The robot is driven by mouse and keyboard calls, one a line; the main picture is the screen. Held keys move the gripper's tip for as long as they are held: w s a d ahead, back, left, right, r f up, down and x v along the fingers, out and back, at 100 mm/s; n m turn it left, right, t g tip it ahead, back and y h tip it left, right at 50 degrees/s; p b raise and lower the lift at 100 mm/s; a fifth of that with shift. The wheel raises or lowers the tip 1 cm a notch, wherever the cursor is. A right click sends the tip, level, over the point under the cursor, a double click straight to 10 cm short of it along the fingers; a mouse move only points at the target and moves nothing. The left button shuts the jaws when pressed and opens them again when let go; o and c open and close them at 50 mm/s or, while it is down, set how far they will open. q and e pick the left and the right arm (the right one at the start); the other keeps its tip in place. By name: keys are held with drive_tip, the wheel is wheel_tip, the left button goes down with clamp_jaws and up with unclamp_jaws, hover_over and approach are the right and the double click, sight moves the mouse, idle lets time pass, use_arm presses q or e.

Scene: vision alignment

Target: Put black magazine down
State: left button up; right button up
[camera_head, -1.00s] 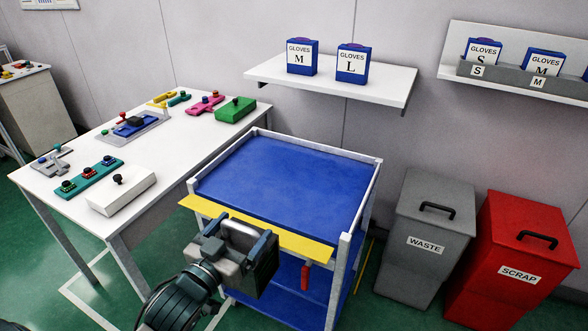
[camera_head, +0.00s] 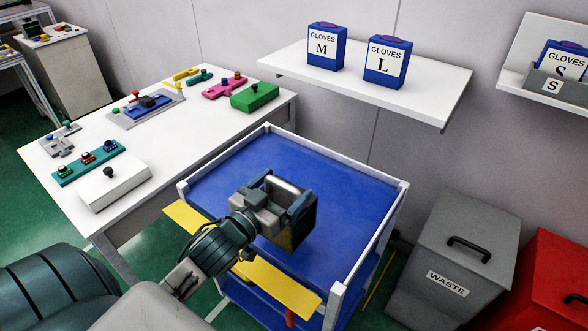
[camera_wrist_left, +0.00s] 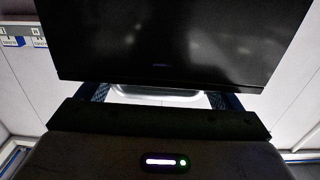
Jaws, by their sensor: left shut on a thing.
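The black magazine (camera_head: 303,228) is a dark box with a silver handle on top. My left gripper (camera_head: 279,195) comes in from the lower left and is shut on it by the handle. It holds the magazine over the blue top of the cart (camera_head: 345,195), near the front yellow strip (camera_head: 295,287). I cannot tell how much gap lies beneath the magazine. In the left wrist view the magazine (camera_wrist_left: 180,40) fills the upper middle as a black block, with the handle between the fingers. My right gripper is not in view.
The blue cart top is bare around the magazine, inside a raised white rim. A white table (camera_head: 175,135) with several coloured fixtures stands at the left. A shelf (camera_head: 420,100) with glove boxes hangs behind. A grey waste bin (camera_head: 455,235) and a red bin (camera_head: 550,270) stand right.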

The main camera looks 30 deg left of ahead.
use_arm(q)
drive_tip(key=w+a+f+p, duration=0.4)
drive_tip(key=w+a, duration=0.3)
drive_tip(key=w, duration=0.5)
drive_tip(key=shift+a+f, duration=0.2)
drive_tip(key=shift+f, duration=0.2)
drive_tip(key=o, duration=1.5)
drive_tip(key=shift+f, duration=0.15)
drive_tip(key=shift+s, duration=0.1)
drive_tip(key=shift+s+a+b, duration=0.15)
drive_tip(key=shift+s+b, duration=0.6)
drive_tip(key=shift+s, duration=1.25)
drive_tip(key=shift+s+a+b, duration=0.2)
drive_tip(key=shift+s+b, duration=0.6)
drive_tip(key=shift+s, duration=1.15)
drive_tip(key=shift+s+a+b, duration=0.15)
drive_tip(key=shift+s+b, duration=0.6)
drive_tip(key=shift+s, duration=1.25)
